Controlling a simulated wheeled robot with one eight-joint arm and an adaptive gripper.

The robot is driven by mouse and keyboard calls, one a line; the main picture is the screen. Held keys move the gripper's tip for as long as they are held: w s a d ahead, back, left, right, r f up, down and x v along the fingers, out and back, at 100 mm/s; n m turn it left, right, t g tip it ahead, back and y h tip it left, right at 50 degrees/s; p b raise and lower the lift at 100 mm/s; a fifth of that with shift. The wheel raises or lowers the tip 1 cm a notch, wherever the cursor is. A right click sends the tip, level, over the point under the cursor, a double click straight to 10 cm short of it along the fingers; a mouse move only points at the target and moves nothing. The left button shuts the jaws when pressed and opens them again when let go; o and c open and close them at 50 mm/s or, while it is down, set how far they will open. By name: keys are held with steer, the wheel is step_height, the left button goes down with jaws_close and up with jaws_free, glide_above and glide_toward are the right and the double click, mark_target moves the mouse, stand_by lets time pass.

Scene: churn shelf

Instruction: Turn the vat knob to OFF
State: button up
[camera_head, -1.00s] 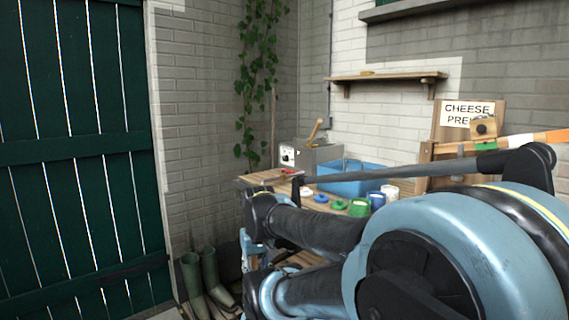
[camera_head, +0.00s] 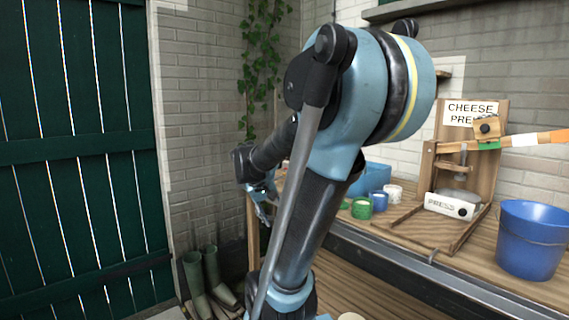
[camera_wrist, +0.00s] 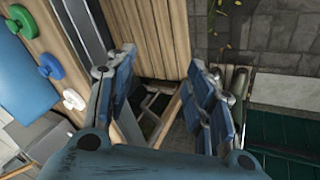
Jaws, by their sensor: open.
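The grey metal box with a white front, a dark knob and a wooden handle, which showed at the back left of the bench earlier, is hidden behind my arm in the head view now. I cannot see its knob or where it points. My gripper (camera_head: 262,205) is small in the head view, beside the bench's left end, partly covered by my arm. In the wrist view my gripper (camera_wrist: 162,58) has its blue fingers wide apart with nothing between them. It points down past the bench edge towards the floor.
A blue tub (camera_head: 373,178), cups and a blue bucket (camera_head: 533,238) stand on the bench. The cheese press (camera_head: 452,203) has its own dark knob. Green boots (camera_head: 205,272) stand on the floor by the green door (camera_head: 80,160).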

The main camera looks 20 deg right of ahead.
steer(key=w+d+r+h, duration=0.2)
steer(key=w+r, duration=0.1)
steer(key=w, duration=0.4)
steer(key=w+d+r+h, duration=0.1)
steer(key=w+d+r, duration=0.15)
steer(key=w, duration=0.45)
steer(key=w+t+h, duration=0.1)
steer(key=w+h, duration=0.2)
steer(key=w, duration=0.7)
steer(key=w+d+m+t+h, duration=0.1)
steer(key=w+h, duration=0.2)
steer(key=w, duration=0.8)
steer(key=w+d+t+h, duration=0.1)
steer(key=w+h, duration=0.2)
steer(key=w, duration=0.8)
steer(key=shift+w+d+t, duration=0.1)
steer(key=shift+d+t, duration=0.15)
steer(key=shift+t, duration=0.05)
steer(key=x, duration=1.7)
steer(key=shift+d, duration=0.1)
steer(key=shift+c, duration=0.6)
steer(key=c, duration=0.9)
